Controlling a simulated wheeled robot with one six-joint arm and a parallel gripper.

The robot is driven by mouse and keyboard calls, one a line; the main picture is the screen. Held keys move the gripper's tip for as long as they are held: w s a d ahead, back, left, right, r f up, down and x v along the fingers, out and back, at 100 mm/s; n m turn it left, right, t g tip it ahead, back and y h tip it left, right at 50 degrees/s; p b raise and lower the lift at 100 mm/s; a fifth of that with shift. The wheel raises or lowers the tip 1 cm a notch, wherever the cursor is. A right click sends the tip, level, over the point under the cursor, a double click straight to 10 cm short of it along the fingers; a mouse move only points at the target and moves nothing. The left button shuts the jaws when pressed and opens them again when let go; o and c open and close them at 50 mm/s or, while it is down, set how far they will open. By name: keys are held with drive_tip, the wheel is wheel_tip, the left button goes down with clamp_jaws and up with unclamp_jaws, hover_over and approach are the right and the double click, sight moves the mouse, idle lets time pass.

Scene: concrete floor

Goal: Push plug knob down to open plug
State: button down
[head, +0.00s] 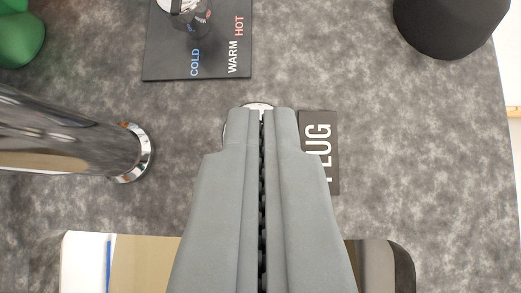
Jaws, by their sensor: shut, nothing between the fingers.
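My gripper (261,113) is shut with its two grey fingers together and nothing between them. It points up the picture from the bottom middle. The plug knob (258,104) is mostly hidden behind the fingertips; only a thin pale, shiny rim shows around them. I cannot tell whether the fingertips touch it or whether it is up or down. A dark label (319,182) with the letters "LUG" showing lies just right of the fingers, its left part covered by them.
A shiny metal spout (70,138) reaches in from the left. A dark plate (160,60) marked COLD, WARM and HOT, with a chrome and black control (197,18), is at the top. A black round object (450,25) is top right, and a green object (20,38) is top left.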

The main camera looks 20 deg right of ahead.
drive_tip(key=shift+f, duration=0.7)
drive_tip(key=shift+f, duration=0.1)
drive_tip(key=shift+f, duration=1.55)
